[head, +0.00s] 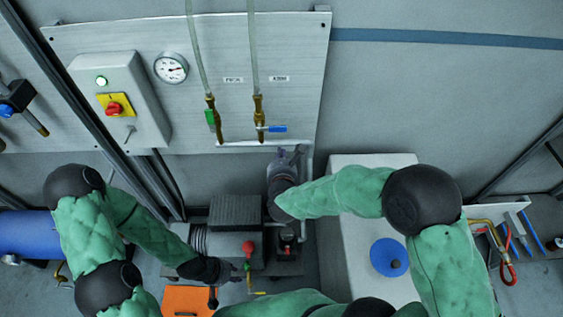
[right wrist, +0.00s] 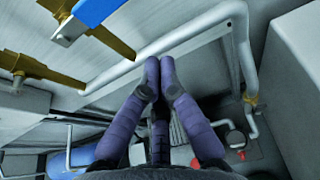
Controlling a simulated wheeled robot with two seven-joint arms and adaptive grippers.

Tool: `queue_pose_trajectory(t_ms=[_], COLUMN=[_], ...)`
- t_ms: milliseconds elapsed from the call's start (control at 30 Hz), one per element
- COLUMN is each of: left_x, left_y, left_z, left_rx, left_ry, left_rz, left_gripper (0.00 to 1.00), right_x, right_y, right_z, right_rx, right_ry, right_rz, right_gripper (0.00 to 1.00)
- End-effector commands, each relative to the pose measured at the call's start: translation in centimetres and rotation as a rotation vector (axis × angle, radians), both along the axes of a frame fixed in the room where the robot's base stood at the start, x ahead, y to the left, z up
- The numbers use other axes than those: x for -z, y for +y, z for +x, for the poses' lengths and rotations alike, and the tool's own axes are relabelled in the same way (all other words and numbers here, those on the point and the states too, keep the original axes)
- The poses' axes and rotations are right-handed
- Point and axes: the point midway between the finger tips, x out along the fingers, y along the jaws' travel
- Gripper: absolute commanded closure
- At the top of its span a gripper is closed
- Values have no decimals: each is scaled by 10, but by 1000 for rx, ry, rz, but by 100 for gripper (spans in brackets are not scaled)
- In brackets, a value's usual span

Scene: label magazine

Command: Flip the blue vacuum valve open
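The blue vacuum valve handle (head: 277,129) lies horizontal, pointing right from the brass body of the right-hand line on the wall panel. It also shows at the top left of the right wrist view (right wrist: 95,12). My right gripper (head: 290,151) is just below the handle in the head view, apart from it. In the right wrist view its purple-grey fingertips (right wrist: 159,66) come together with nothing between them. My left gripper (head: 232,270) is low, beside the pump; its fingers are too small and dark to read.
A green-handled valve (head: 211,118) sits left of the blue one, its handle upright along the pipe. A white pipe (right wrist: 130,68) runs below the valves. A gauge (head: 171,68) and switch box (head: 120,100) are further left. The pump (head: 225,245) stands below; a white cabinet (head: 350,225) is right.

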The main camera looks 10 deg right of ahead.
Motion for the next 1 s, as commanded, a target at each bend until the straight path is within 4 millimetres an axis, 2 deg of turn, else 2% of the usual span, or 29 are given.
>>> queue_pose_trajectory(t_ms=[233,300,500,1000], left_x=[10,6,3,3], left_y=[0,0,0,0], left_z=[0,0,0,0], left_rx=[0,0,0,0], left_ry=[0,0,0,0], left_rz=[0,0,0,0], left_gripper=[69,69,69,69], right_x=[13,-3,-23,-29], right_y=[-8,-7,-7,-7], right_z=[36,34,34,33], right_rx=[1,-1,-1,0], right_ry=[-1,-4,-3,0], right_rz=[-1,0,0,-1], right_gripper=[100,100,100,100])
